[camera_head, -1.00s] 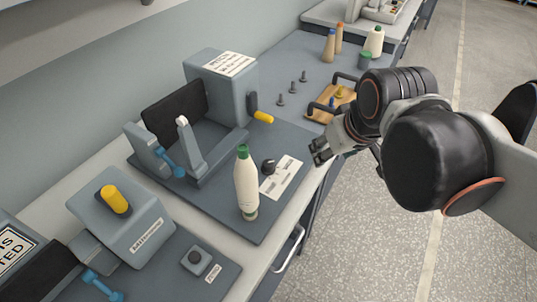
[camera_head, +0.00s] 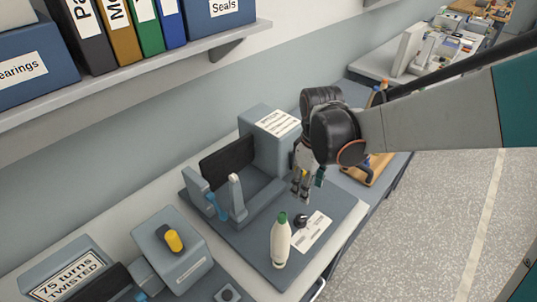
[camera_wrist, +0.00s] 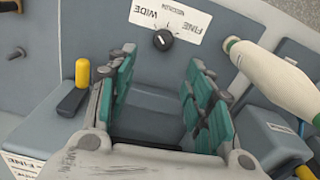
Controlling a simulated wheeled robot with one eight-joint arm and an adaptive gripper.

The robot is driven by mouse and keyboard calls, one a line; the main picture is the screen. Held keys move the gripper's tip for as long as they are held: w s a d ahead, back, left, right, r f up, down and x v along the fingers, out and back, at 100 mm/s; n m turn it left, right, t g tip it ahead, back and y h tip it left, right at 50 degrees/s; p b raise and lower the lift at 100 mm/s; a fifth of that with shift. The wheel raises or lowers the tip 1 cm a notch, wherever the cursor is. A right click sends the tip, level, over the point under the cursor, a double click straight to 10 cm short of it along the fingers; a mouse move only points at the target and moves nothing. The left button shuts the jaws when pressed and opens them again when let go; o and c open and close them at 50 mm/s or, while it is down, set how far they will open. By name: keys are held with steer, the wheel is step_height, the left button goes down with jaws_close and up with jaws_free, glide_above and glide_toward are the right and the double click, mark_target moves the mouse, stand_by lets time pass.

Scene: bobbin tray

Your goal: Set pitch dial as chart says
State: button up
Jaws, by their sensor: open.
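The pitch dial is a small black knob (camera_head: 300,221) beside a white label plate (camera_head: 313,233) on the grey machine base. In the wrist view the dial (camera_wrist: 163,40) stands beyond my fingertips, and its plate reads WIDE, MEDIUM and FINE. The knob has a white mark; which word it points at is unclear. The chart is probably the white printed sheet (camera_head: 277,123) atop the grey box; its text is too small to read, and part of it shows in the wrist view (camera_wrist: 20,166). My gripper (camera_head: 301,197) is open and empty, pointing down above the base, apart from the dial.
A white bottle with a green cap (camera_head: 281,245) stands close beside the dial. A yellow-ended lever (camera_wrist: 82,80) is left in the wrist view. Another machine with a yellow knob (camera_head: 173,241) is at lower left. A shelf with binders (camera_head: 95,35) overhangs the bench.

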mark_target(301, 217)
steer(key=f+b, duration=0.3)
steer(key=f, duration=0.1)
steer(key=f+b, duration=0.3)
steer(key=f, duration=0.2)
steer(key=f+b, duration=0.4)
steer(key=f, duration=0.1)
steer(key=shift+s+a, duration=0.2)
steer(key=shift+a, duration=0.05)
steer(key=c, duration=1.1)
